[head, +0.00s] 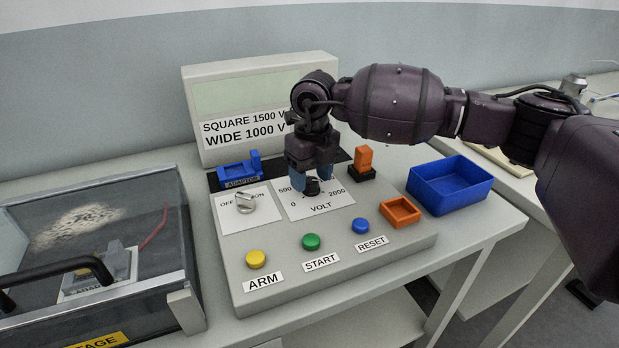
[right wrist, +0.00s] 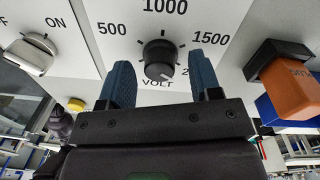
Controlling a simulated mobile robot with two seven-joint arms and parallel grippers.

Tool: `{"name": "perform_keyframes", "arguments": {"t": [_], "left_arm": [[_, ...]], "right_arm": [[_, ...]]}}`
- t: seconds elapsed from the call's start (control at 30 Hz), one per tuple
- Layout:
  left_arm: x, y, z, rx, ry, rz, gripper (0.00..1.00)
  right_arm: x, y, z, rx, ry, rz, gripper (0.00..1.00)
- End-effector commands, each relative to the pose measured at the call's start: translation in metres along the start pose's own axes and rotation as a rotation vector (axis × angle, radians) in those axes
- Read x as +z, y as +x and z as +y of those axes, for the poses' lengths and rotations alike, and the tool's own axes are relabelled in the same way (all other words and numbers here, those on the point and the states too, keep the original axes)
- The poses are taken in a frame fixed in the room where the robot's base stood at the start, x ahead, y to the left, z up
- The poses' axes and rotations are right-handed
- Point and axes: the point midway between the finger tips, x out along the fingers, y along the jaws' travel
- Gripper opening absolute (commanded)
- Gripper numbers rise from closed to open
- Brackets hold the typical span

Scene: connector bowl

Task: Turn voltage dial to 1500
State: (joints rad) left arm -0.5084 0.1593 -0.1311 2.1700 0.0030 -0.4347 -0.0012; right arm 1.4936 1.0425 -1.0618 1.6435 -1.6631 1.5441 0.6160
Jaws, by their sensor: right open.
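The black voltage dial (head: 312,187) sits on the white VOLT panel (head: 322,201) of the grey console, partly hidden by my right gripper (head: 309,176) in the head view. In the right wrist view the dial (right wrist: 159,57) shows with 500, 1000 and 1500 printed around it, and 2000 is partly covered. A pale mark shows on the dial's lower side, but the exact setting is hard to read. My right gripper's blue fingers (right wrist: 163,75) are open, one on each side of the dial, with gaps between them and it. My left gripper is not in view.
An OFF/ON switch (head: 245,203) is left of the dial. An orange block (head: 364,158) stands in a black base to its right. Yellow (head: 256,259), green (head: 311,242) and blue (head: 360,226) buttons line the front. The sign (head: 243,132) reads SQUARE 1500 V, WIDE 1000 V.

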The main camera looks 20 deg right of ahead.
Motion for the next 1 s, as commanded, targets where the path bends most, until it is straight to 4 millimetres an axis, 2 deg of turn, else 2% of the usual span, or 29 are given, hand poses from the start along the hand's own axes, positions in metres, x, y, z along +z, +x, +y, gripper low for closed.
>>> {"name": "perform_keyframes", "arguments": {"t": [0.1, 0.4, 0.73, 1.0], "left_arm": [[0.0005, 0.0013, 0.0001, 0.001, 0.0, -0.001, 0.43], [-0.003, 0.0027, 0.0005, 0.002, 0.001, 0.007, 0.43], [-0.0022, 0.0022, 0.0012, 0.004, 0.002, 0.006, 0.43], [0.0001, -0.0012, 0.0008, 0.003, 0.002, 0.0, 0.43]], "right_arm": [[0.0001, 0.0056, 0.0001, 0.001, 0.0, -0.001, 0.58], [0.0, 0.0057, 0.0002, 0.0, 0.0, -0.002, 0.58], [0.0, 0.0058, 0.0002, 0.001, 0.0, -0.002, 0.09], [0.0001, 0.0049, 0.0003, 0.0, -0.028, -0.001, 0.09]]}}
